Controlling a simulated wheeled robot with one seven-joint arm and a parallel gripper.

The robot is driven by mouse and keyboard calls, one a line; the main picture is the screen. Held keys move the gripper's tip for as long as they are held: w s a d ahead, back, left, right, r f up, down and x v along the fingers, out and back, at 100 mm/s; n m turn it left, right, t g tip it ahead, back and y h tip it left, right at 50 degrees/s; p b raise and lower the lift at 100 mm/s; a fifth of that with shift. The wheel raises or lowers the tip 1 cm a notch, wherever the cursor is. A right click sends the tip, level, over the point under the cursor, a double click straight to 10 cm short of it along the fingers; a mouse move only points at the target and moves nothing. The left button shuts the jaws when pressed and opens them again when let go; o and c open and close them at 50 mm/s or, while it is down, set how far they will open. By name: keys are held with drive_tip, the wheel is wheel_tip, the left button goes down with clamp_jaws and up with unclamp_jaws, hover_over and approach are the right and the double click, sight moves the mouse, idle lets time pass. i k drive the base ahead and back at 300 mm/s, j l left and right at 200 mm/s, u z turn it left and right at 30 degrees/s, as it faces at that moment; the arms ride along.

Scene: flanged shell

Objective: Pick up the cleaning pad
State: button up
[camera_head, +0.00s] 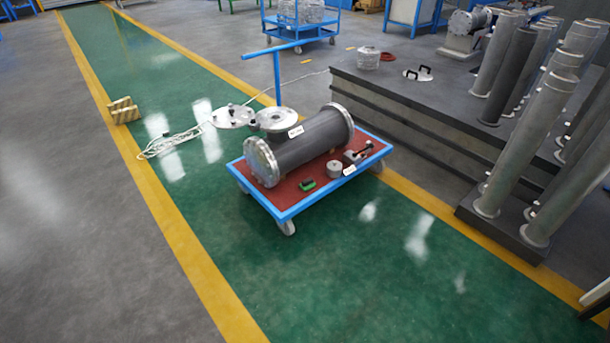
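A small green and black block (307,185), which looks like the cleaning pad, lies on the red top of the blue-edged cart (283,214), near its front edge. A dark grey flanged shell (305,142) lies on its side on the cart just behind the block. The block looks uncovered and apart from the shell.
A metal cylinder (334,169) and a clamp-like tool (357,156) lie right of the block. A dark platform (430,110) and upright grey pipes (525,150) stand to the right. Wooden blocks (123,110) and white rope (170,143) lie left. The green floor (300,285) in front is clear.

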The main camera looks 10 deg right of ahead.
sight(308, 184)
drive_tip(key=i+u, duration=0.1)
drive_tip(key=i, duration=0.7)
drive_tip(key=i+u, duration=0.1)
drive_tip(key=i, duration=0.7)
drive_tip(key=i+l+u, duration=0.1)
drive_tip(key=i, duration=0.7)
drive_tip(key=i+l+u, duration=0.1)
drive_tip(key=i, duration=0.65)
drive_tip(key=l, duration=0.1)
